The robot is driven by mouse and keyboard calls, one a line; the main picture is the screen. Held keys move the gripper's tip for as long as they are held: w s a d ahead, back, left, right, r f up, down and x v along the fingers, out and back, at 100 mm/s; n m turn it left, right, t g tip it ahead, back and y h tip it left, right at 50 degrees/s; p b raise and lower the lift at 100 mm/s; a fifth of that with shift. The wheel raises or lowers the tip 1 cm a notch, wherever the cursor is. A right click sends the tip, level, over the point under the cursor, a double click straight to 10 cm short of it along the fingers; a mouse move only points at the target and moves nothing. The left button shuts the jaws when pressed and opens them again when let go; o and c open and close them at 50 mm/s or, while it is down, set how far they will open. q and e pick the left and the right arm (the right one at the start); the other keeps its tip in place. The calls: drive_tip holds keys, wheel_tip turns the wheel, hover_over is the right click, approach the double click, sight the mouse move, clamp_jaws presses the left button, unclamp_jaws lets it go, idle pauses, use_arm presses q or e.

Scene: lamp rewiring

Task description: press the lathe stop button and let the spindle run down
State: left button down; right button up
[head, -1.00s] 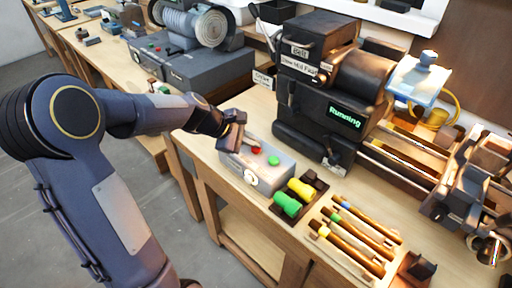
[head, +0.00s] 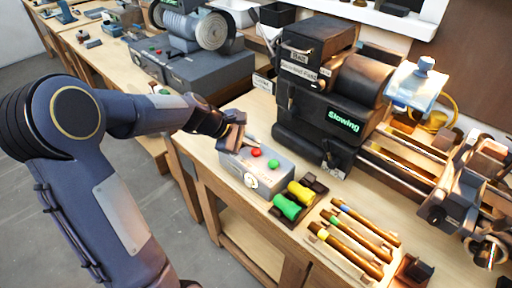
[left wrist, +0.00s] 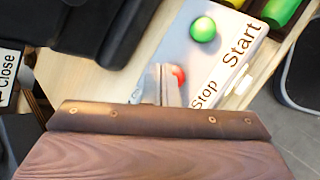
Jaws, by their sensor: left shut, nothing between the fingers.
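The grey control box (head: 262,179) stands at the front of the bench with a red stop button (head: 256,152) and a green start button (head: 274,163) on top. My left gripper (head: 249,141) is shut and empty beside the red button. In the left wrist view the fingertips (left wrist: 169,86) are at the red button (left wrist: 179,75), which they partly hide; contact cannot be told. The labels "Stop" and "Start" show there beside the green button (left wrist: 203,29). The lathe headstock (head: 318,115) carries a display (head: 344,121) reading "Slowing". My right gripper is not in view.
Yellow and green pieces (head: 293,200) lie in a dark holder beside the box. Several rods (head: 352,237) lie on the bench in front of the lathe bed. Another machine (head: 200,62) stands on the bench at the back left. Floor is open at the left.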

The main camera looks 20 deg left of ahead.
sight(252, 152)
use_arm(q)
drive_tip(key=shift+r, duration=0.25)
wheel_tip(252, 152, up, 5)
drive_tip(key=p, duration=0.4)
drive_tip(key=shift+p, duration=0.35)
drive_tip(key=shift+f, duration=0.1)
idle(0.4)
drive_tip(key=s+d+r+m, duration=0.2)
drive_tip(key=s+r+m, duration=0.15)
drive_tip(key=s, duration=0.35)
drive_tip(key=s+d+r+m, duration=0.2)
drive_tip(key=s+m, duration=0.3)
drive_tip(key=s, duration=0.2)
drive_tip(key=s+d+f+m+g+y, duration=0.1)
drive_tip(key=s+f+m+y, duration=0.1)
drive_tip(key=s+m, duration=0.6)
drive_tip(key=s+f, duration=0.1)
drive_tip(key=s, duration=0.4)
drive_tip(key=shift+f+y, duration=0.3)
